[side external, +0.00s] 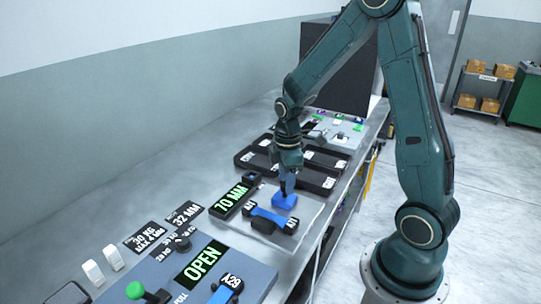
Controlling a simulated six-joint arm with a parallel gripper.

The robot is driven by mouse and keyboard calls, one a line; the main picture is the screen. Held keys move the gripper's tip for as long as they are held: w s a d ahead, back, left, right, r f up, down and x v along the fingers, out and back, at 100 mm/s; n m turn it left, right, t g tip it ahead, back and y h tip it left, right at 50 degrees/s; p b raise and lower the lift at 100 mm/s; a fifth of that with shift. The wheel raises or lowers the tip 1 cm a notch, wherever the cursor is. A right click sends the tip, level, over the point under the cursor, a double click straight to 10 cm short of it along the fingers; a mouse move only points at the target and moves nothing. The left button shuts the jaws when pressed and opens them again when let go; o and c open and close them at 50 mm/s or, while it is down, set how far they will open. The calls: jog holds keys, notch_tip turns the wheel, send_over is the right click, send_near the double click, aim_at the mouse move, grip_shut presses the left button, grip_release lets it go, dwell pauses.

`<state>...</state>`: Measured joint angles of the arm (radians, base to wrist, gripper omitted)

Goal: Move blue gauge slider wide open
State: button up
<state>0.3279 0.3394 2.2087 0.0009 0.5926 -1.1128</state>
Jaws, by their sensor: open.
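A blue gauge sits on a light plate (312,232) on the bench. Its blue block (285,201) is the part closest to my gripper. Nearer the camera, a blue bar (267,214) lies between dark labelled pieces. I cannot tell for certain which blue part is the slider. A black display (231,200) left of the gauge reads 70 MM in green. My gripper (287,191) is open, pointing down at the top of the blue block. Its fingertips are small and dark here, and I cannot tell whether they touch the block.
In front, a grey panel carries an OPEN display (201,264), a green knob (135,290) and a blue labelled part (227,290). Dark trays (318,180) lie behind the gauge. The bench's right edge is close to the plate.

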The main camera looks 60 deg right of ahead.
notch_tip(320, 180, up, 13)
jog(key=shift+r, duration=0.15)
dwell(0.4)
dwell(0.4)
jog(key=s+a+r+m+t, duration=0.2)
jog(key=s+a+r+m, duration=0.1)
jog(key=s, duration=0.4)
jog(key=s+a+r+m+t, duration=0.2)
jog(key=s+a+m+t, duration=0.1)
jog(key=s+a+m, duration=0.3)
jog(key=shift+s+a+r+t, duration=0.3)
jog(key=shift+s+a+r, duration=0.1)
jog(key=shift+s+a, duration=0.75)
